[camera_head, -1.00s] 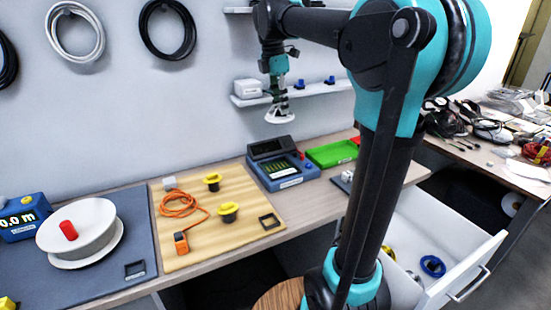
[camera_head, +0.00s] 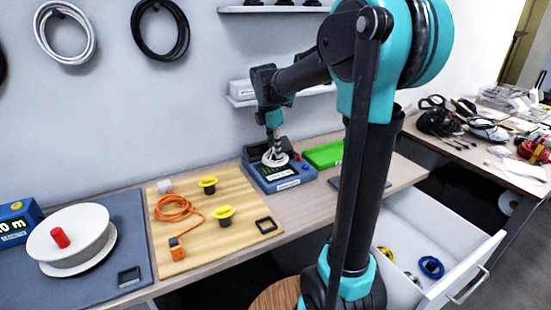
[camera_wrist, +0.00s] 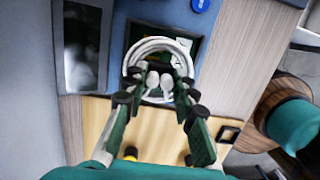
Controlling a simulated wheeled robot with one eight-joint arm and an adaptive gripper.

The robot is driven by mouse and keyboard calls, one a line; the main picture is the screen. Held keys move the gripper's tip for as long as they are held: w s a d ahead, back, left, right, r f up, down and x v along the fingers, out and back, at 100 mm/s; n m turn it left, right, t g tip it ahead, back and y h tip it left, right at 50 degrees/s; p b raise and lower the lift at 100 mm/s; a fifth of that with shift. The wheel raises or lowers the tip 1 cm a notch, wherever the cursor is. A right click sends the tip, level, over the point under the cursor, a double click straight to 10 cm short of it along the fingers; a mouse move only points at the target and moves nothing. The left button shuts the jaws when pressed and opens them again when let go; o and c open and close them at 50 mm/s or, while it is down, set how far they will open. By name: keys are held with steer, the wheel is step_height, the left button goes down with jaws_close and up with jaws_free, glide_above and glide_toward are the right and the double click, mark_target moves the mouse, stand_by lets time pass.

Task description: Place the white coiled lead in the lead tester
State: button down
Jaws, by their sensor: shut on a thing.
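My gripper (camera_head: 274,153) is shut on the white coiled lead (camera_head: 270,164), directly over the lead tester. The lead tester (camera_head: 288,183) is a blue box with a dark screen and a dark recessed panel, standing at the back of the bench. In the wrist view, the white coil (camera_wrist: 160,43) lies between and beyond the fingers of my gripper (camera_wrist: 158,84), over the dark panel of the blue tester (camera_wrist: 145,20). Whether the coil touches the panel I cannot tell.
A green tray (camera_head: 322,155) stands right of the tester. A wooden board (camera_head: 190,245) at left holds an orange cord (camera_head: 172,208) and yellow-topped pieces (camera_head: 224,213). A wall shelf (camera_head: 238,103) is behind my arm. An open drawer (camera_head: 455,262) is at right.

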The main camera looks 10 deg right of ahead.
mark_target(275, 158)
steer(key=shift+f, duration=1.95)
steer(key=c, duration=1.2)
jaws_free()
steer(key=shift+f, duration=0.1)
steer(key=r, duration=0.4)
steer(key=a+r, duration=0.1)
steer(key=r, duration=0.7)
steer(key=shift+s+a+r, duration=0.1)
steer(key=shift+s+a, duration=0.2)
steer(key=shift+a, duration=0.05)
